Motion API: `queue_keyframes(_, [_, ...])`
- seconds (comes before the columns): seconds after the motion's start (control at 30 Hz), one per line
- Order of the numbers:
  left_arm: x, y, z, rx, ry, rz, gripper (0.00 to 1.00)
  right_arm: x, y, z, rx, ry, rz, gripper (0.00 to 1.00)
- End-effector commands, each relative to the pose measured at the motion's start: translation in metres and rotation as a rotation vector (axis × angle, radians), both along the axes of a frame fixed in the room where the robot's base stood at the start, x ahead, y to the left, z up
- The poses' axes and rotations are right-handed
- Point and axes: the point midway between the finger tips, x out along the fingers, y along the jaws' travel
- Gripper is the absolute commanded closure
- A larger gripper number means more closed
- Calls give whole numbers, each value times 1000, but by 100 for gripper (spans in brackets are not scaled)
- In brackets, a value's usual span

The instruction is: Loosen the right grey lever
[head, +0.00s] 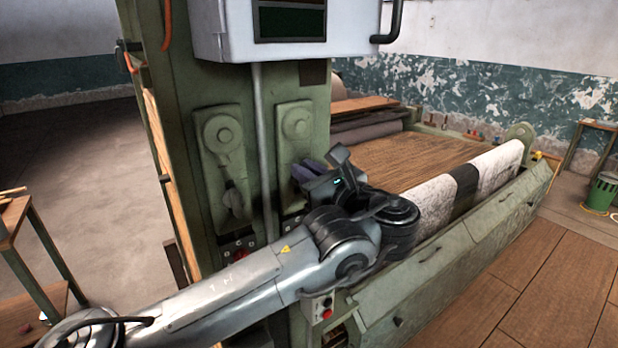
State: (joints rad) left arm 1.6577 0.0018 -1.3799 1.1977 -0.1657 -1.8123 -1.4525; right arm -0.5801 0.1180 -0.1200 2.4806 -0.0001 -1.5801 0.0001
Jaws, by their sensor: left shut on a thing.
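The right grey lever's round hub (296,122) shows on its upright plate on the green machine post. The lower part of this lever is hidden behind my left gripper. My left gripper (308,171) is at the lower end of that plate, shut on the lever. The exact contact is hidden by the gripper body and wrist. The left grey lever (233,200) hangs down on the matching plate beside it, apart from the gripper. My right gripper is out of view.
A grey pipe (265,170) runs upright between the two plates. A pale control box (222,30) hangs above. The machine bed with a white roll (500,166) lies right of the post. A wooden stand (8,240) is at the left. Open floor lies behind it.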

Motion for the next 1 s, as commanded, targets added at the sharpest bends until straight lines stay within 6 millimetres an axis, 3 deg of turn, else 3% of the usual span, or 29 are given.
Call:
queue_keyframes(0.03, [2, 3, -11, -26, -13, 3, 100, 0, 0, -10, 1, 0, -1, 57])
queue_keyframes(0.6, [-4, 13, -19, -457, -314, 4, 100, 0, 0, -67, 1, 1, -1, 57])
queue_keyframes(1.0, [-6, 17, -22, -686, -475, 4, 100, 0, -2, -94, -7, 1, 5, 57])
